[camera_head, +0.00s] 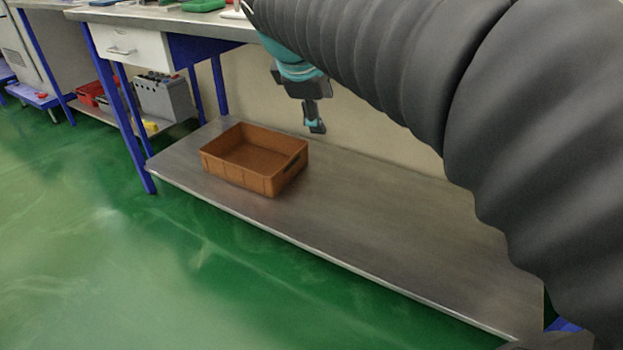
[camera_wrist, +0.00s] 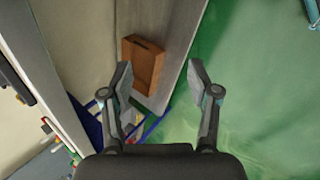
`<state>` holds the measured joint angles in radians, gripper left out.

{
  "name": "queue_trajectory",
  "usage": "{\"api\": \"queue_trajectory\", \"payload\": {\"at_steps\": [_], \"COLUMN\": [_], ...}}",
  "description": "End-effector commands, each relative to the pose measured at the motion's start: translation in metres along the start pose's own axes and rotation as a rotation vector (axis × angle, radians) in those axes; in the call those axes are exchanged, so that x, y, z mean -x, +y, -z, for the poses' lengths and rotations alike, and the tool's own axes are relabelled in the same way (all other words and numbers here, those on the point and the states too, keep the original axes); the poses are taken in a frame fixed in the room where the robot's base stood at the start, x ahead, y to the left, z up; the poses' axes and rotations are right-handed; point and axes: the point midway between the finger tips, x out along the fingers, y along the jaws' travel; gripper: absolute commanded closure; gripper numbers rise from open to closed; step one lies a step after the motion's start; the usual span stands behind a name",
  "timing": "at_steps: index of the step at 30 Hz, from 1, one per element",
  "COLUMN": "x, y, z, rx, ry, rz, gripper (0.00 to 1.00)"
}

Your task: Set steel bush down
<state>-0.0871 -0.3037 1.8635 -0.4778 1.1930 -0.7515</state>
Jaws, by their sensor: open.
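My gripper (camera_wrist: 160,85) is open, and nothing shows between its two fingers in the wrist view. In the head view my gripper (camera_head: 314,118) hangs above the lower shelf, behind and to the right of an orange-brown crate. No steel bush can be made out in either view. The crate (camera_head: 237,178) stands on the grey metal shelf (camera_head: 385,235), and its visible inside looks empty. The crate also shows beyond the fingers in the wrist view (camera_wrist: 143,66).
A workbench (camera_head: 160,22) with a white drawer (camera_head: 130,48) and blue legs stands at the back left. A grey toolbox (camera_head: 165,98) and a red bin (camera_head: 92,93) sit on a low shelf. The metal shelf right of the crate is bare. Green floor (camera_head: 80,240) lies open in front.

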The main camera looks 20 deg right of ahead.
Motion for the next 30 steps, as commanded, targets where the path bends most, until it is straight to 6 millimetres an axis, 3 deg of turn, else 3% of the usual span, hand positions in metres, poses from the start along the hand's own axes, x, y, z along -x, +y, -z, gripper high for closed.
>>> {"api": "queue_trajectory", "payload": {"at_steps": [1,6,9,13,18,30], "x": [-0.003,-0.020,-0.030,-0.040,-0.047,-0.048], "y": [-0.028,-0.116,-0.161,-0.202,-0.224,-0.225], "z": [-0.009,-0.023,-0.029,-0.032,-0.035,-0.035], "rx": [-0.102,-0.486,-0.693,-0.893,-1.011,-1.019], "ry": [0.039,0.152,0.193,0.221,0.231,0.230], "rz": [0.031,0.158,0.232,0.307,0.352,0.356], "gripper": [0.39,0.39,0.39,0.39,0.39,0.39]}}
